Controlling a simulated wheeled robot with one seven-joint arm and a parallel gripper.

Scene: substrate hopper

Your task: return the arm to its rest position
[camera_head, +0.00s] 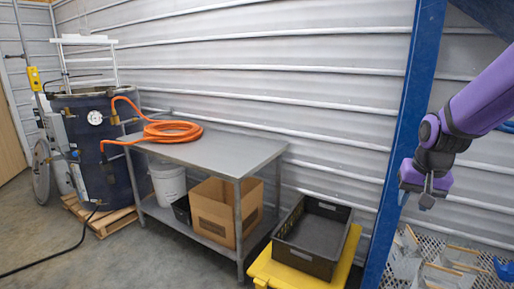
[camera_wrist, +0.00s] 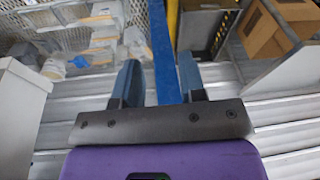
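My arm is purple and reaches in from the right edge of the head view. My gripper (camera_head: 428,198) hangs there just right of the blue upright post (camera_head: 409,120), pointing down. In the wrist view my gripper (camera_wrist: 158,64) has its two dark fingers well apart, and I see nothing held. The blue post (camera_wrist: 162,50) shows in the gap between the fingers and appears to lie beyond them; I cannot tell the exact distance.
A mesh shelf (camera_head: 487,238) with several grey scoops is below my gripper. A black crate (camera_head: 312,238) sits on a yellow stand (camera_head: 268,268). A steel table (camera_head: 225,151) carries an orange hose (camera_head: 172,131); a cardboard box (camera_head: 226,212) is beneath.

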